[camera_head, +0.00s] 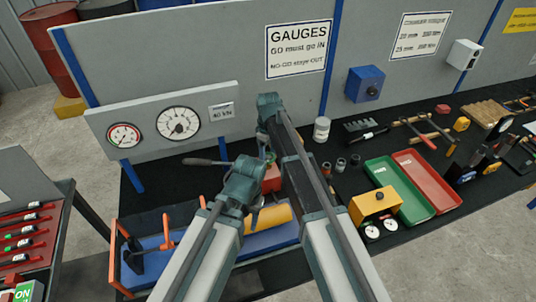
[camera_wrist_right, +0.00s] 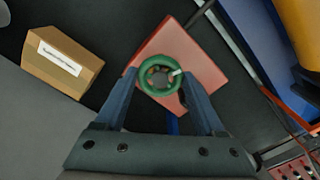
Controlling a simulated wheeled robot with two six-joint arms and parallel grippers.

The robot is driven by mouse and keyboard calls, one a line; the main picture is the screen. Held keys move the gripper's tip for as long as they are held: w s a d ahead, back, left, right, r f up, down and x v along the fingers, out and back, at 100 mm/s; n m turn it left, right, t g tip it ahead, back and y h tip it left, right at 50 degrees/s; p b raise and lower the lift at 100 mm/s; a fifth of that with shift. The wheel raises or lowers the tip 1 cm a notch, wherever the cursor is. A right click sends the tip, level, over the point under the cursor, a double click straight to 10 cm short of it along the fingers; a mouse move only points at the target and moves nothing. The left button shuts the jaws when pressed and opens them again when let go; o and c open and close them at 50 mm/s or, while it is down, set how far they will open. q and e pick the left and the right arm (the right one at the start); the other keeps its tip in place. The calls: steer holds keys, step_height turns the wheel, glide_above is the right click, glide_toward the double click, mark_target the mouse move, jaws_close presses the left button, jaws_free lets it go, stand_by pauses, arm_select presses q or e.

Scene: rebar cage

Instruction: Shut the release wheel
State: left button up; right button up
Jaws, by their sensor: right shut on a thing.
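The release wheel (camera_wrist_right: 147,66) is a small green ring with spokes, above a red block (camera_wrist_right: 196,62) in the right wrist view. My right gripper (camera_wrist_right: 160,82) has a finger on each side of the wheel and is shut on it. In the head view, the red block (camera_head: 272,180) shows between my two arms, and a bit of green shows just above it. My right arm mostly hides the right gripper there. My left arm comes in from the left in front of the block, and its gripper cannot be made out.
A gauge panel (camera_head: 204,97) stands behind on the left. A blue-based rig (camera_head: 273,240) with a yellow cylinder (camera_head: 268,217) lies in front. A green tray (camera_head: 399,192), a red tray (camera_head: 428,182) and a yellow gauge box (camera_head: 375,203) stand to the right. A cardboard box (camera_wrist_right: 62,58) is nearby.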

steer(key=m, duration=0.4)
steer(key=shift+m, duration=0.3)
steer(key=m, duration=0.3)
steer(key=shift+m, duration=0.3)
steer(key=m, duration=0.4)
steer(key=shift+m, duration=0.3)
steer(key=m, duration=0.3)
steer(key=shift+m, duration=0.3)
steer(key=m, duration=0.4)
steer(key=shift+a, duration=0.1)
steer(key=m, duration=0.8)
steer(key=shift+m, duration=2)
